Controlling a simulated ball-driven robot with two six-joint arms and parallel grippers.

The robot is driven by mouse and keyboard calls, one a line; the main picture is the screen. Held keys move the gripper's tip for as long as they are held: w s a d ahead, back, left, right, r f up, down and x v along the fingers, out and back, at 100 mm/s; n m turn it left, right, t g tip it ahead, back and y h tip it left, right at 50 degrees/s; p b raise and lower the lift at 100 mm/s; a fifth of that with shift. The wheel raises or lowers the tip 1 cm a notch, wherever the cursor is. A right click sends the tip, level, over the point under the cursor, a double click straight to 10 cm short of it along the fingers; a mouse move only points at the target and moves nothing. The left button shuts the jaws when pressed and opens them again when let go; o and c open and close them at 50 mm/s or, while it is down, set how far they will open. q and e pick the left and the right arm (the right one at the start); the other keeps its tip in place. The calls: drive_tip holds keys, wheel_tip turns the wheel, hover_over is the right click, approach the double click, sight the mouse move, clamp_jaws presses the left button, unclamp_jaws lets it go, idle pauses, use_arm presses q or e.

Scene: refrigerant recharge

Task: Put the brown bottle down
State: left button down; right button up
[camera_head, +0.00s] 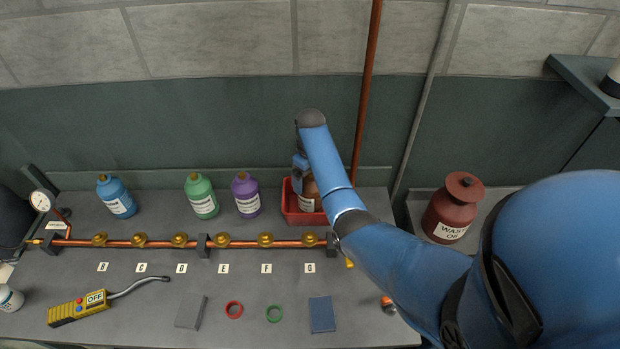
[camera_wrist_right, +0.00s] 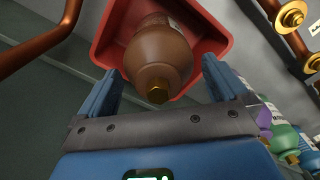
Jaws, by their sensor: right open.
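The brown bottle (camera_head: 309,192) stands in a red tray (camera_head: 289,212) at the back of the bench, partly hidden by my right arm in the head view. In the right wrist view the brown bottle (camera_wrist_right: 160,55) has its brass cap toward the camera and sits inside the red tray (camera_wrist_right: 215,28). My right gripper (camera_wrist_right: 158,85) is open, with one blue finger on each side of the bottle's cap end and a visible gap on both sides. In the head view the right gripper (camera_head: 299,172) is mostly hidden behind its own wrist. My left gripper is not in view.
Blue (camera_head: 116,197), green (camera_head: 201,196) and purple (camera_head: 246,195) bottles stand left of the tray. A copper pipe with brass valves (camera_head: 181,240) runs in front. A vertical copper pipe (camera_head: 367,90) rises behind the tray. A waste oil jar (camera_head: 453,210) stands at the right.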

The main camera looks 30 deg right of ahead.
wheel_tip(320, 180, up, 7)
drive_tip(key=shift+w+r+b, duration=0.1)
drive_tip(key=shift+r+b, duration=0.05)
drive_tip(key=shift+b, duration=0.65)
wheel_tip(320, 180, up, 2)
drive_tip(key=p, duration=0.3)
drive_tip(key=shift+r, duration=0.2)
drive_tip(key=shift+r+p, duration=0.95)
drive_tip(key=shift+f, duration=0.1)
